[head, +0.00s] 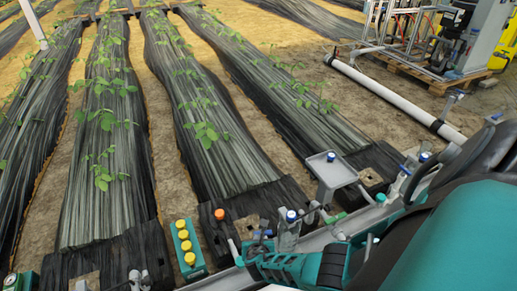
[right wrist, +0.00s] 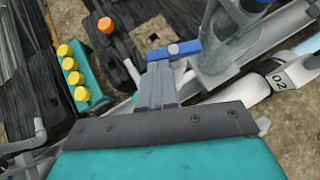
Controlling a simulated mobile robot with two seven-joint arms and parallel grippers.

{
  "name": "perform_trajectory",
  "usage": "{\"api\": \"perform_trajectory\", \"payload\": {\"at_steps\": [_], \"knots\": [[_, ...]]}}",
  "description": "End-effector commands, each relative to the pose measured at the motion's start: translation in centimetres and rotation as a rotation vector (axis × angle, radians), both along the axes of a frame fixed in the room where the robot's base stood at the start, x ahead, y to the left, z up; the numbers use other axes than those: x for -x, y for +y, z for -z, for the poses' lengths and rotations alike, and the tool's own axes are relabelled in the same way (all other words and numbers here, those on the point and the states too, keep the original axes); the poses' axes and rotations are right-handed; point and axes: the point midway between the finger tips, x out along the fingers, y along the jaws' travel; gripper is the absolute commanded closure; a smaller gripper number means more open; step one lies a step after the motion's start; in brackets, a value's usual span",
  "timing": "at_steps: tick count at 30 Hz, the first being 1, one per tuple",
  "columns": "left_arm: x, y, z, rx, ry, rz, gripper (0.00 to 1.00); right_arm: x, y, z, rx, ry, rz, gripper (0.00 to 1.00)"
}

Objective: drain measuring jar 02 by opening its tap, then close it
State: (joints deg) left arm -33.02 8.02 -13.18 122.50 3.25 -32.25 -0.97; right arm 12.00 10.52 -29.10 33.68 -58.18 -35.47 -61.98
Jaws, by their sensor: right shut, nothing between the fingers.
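Measuring jar 02 is the clear jar (right wrist: 222,48) in the upper right of the right wrist view, beside a grey-white pipe with a collar marked "02" (right wrist: 281,81). In the head view a clear jar (head: 287,238) stands right of my gripper. The tap's blue bar handle (right wrist: 187,47) lies crosswise at my fingertips, left of the jar. My right gripper (right wrist: 160,68) is shut with nothing held; its tips appear at or just under the handle, and contact is unclear. It also shows in the head view (head: 262,238). The liquid level is unclear. My left gripper is out of view.
A teal block with yellow caps (head: 187,243) and an orange-capped post (head: 219,214) stand left of the gripper. A grey tray-like stand (head: 331,172) and pipework lie to the right. Black-covered plant rows (head: 205,110) run behind.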

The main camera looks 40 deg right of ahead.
Motion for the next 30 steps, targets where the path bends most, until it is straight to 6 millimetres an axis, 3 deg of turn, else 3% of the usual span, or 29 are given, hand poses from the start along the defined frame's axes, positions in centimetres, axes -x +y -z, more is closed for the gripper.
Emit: {"api": "perform_trajectory", "payload": {"at_steps": [30], "knots": [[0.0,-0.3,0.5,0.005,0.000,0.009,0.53,-2.9,-0.6,0.1,0.001,-0.001,-0.003,1.00]]}}
